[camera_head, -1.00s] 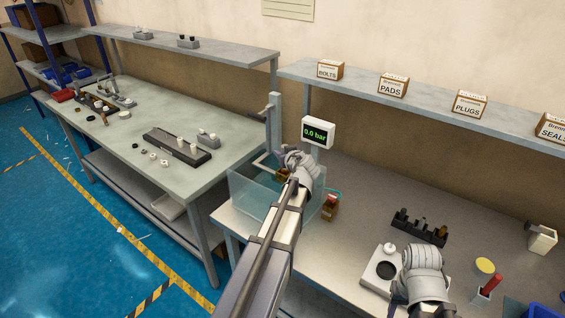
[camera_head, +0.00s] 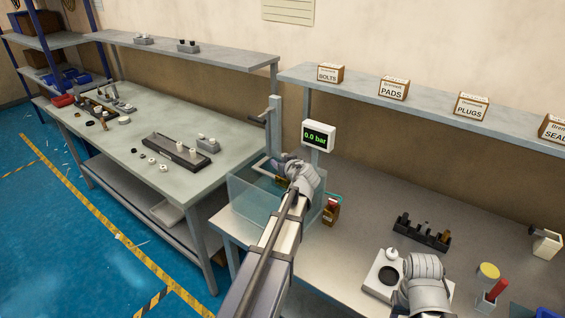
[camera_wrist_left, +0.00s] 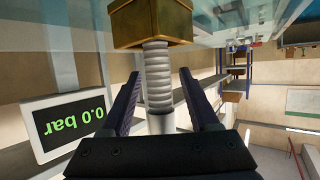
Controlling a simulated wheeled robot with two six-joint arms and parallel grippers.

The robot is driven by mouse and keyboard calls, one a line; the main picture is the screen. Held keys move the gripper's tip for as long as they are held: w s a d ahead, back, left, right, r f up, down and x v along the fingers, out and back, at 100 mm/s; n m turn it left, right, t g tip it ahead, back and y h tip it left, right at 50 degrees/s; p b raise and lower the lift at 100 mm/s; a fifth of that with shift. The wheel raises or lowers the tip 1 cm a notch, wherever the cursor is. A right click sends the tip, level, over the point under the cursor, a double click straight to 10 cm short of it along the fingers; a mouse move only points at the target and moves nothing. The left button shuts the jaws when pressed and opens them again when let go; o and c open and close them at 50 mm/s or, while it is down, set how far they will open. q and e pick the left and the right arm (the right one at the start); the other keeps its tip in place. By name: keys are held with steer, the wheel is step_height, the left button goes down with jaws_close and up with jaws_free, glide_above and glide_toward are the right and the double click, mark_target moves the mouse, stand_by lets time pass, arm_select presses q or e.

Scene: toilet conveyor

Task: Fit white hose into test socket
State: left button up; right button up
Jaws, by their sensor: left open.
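The white ribbed hose (camera_wrist_left: 158,78) stands between the spread fingers of my left gripper (camera_wrist_left: 158,98) in the left wrist view. One end meets the brass socket block (camera_wrist_left: 152,22); how deep it sits cannot be told. A smooth pale cylinder (camera_wrist_left: 162,123) is at its other end, close to the gripper body. Gaps show between the hose and both fingers. In the head view my left gripper (camera_head: 281,161) is over the clear tank (camera_head: 248,208), and its wrist hides most of the hose and socket. My right gripper (camera_head: 400,303) is low right; its fingers are mostly hidden.
A display (camera_head: 318,136) behind the tank reads 0.0 bar. A small brown box with a red top (camera_head: 331,211) stands right of the tank. A pale plate (camera_head: 378,271) and a black rack (camera_head: 422,233) are near my right arm. The bench between is clear.

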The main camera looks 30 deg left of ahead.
arm_select(q)
steer(key=shift+r+p, duration=0.25)
steer(key=shift+p, duration=0.05)
steer(key=p+v, duration=0.4)
steer(key=v, duration=0.8)
steer(key=shift+w+d+f, duration=0.1)
steer(key=s+d+f+m+g+h, duration=0.3)
steer(key=s+d, duration=0.4)
steer(key=d, duration=0.3)
steer(key=s+d+f+m+g+h, duration=0.3)
steer(key=s+d+f+m, duration=0.3)
steer(key=d, duration=0.4)
steer(key=s+d+f+m+g+h, duration=0.3)
steer(key=s+d, duration=0.4)
steer(key=d, duration=0.3)
steer(key=shift+s+f+m, duration=0.4)
steer(key=shift+f+m, duration=0.3)
steer(key=shift+m, duration=0.1)
